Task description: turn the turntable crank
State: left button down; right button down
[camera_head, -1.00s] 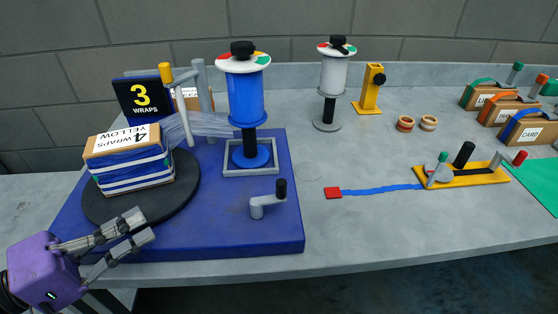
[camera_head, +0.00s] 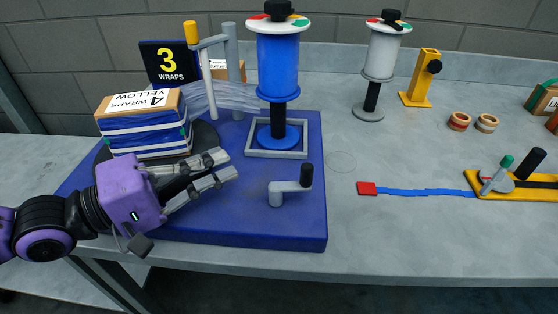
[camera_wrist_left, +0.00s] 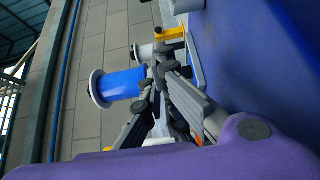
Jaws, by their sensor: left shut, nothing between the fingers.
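The crank (camera_head: 290,187) is a grey arm with an upright black knob (camera_head: 306,174), on the front right of the blue base (camera_head: 240,220). The black turntable disc (camera_head: 203,137) sits at the base's left, partly hidden by my left gripper. A box (camera_head: 145,125) wrapped in blue and white bands rests on the disc. My left gripper (camera_head: 226,165), purple with grey fingers, is over the base in front of the box. Its fingers point right toward the crank, apart from it. They are shut on nothing. The fingers also show in the left wrist view (camera_wrist_left: 160,75). My right gripper is out of view.
A blue film spool (camera_head: 278,65) stands behind the crank, with clear film running left from it. A grey post with a yellow top (camera_head: 191,34) stands behind the box. A yellow tool with a green-tipped lever (camera_head: 500,180) lies at right.

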aim_at(290, 185)
pick_arm(q)
jog(key=x, duration=0.3)
jog(key=shift+r, duration=0.15)
jog(key=shift+p+x, duration=0.3)
jog(key=shift+x, duration=0.5)
jog(key=p+x, duration=0.2)
jog(key=x, duration=0.4)
jog(key=shift+d, duration=0.1)
jog(key=s, duration=0.1)
jog(key=s+d+p, duration=0.1)
jog(key=s, duration=0.1)
jog(key=shift+s+d, duration=0.1)
jog(key=shift+s, duration=0.15)
